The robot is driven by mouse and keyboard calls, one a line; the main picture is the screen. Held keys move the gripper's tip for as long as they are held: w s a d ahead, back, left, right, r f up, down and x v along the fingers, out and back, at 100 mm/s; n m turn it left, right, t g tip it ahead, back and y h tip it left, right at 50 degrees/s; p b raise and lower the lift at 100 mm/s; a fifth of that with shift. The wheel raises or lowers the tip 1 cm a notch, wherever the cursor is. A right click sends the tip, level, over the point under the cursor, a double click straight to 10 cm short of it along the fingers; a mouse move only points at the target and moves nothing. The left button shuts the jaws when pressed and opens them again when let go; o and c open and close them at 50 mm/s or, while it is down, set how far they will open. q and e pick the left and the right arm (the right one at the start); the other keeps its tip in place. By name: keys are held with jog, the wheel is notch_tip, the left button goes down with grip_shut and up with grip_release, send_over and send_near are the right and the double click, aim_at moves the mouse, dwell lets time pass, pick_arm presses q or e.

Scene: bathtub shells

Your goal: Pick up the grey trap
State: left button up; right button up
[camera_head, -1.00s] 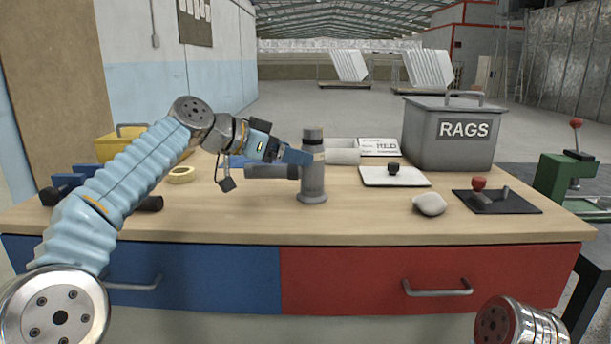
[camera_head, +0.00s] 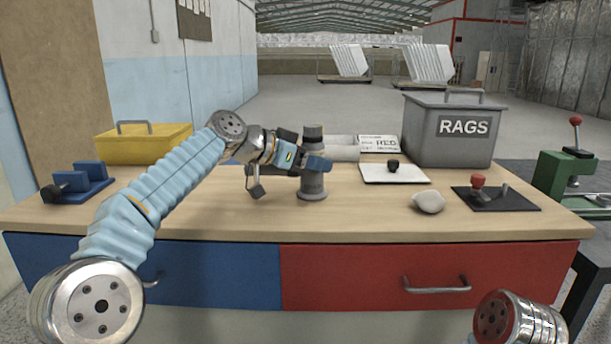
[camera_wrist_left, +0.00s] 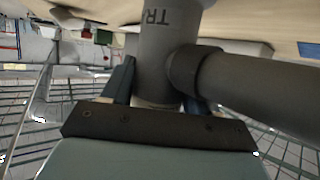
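The grey trap (camera_head: 313,185) stands upright on the bench top, with its side pipe pointing left behind my gripper. My left gripper (camera_head: 318,164) is at the trap's upper body, and a blue finger covers part of it. In the left wrist view, the upright tube (camera_wrist_left: 158,60) with part of a printed label lies between the two blue fingers (camera_wrist_left: 158,88). The side pipe hides most of one finger. The fingers are close to the tube, but whether they press on it is not clear. My right gripper is out of view.
A grey RAGS bin (camera_head: 450,150), white board (camera_head: 410,174), pale stone (camera_head: 428,201) and black plate (camera_head: 515,200) with a red knob are right of the trap. A yellow box (camera_head: 160,144) and blue fixture (camera_head: 90,180) are left.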

aim_at(308, 141)
pick_arm(q)
jog(key=c, duration=0.5)
jog(key=shift+r, duration=0.5)
jog(key=shift+c, duration=0.2)
jog(key=r, duration=0.3)
jog(key=shift+s, duration=0.2)
jog(key=s+r+b, duration=0.1)
jog(key=s+r, duration=0.8)
jog(key=s, duration=0.4)
jog(key=shift+s+b, duration=0.3)
jog(key=shift+s, duration=0.05)
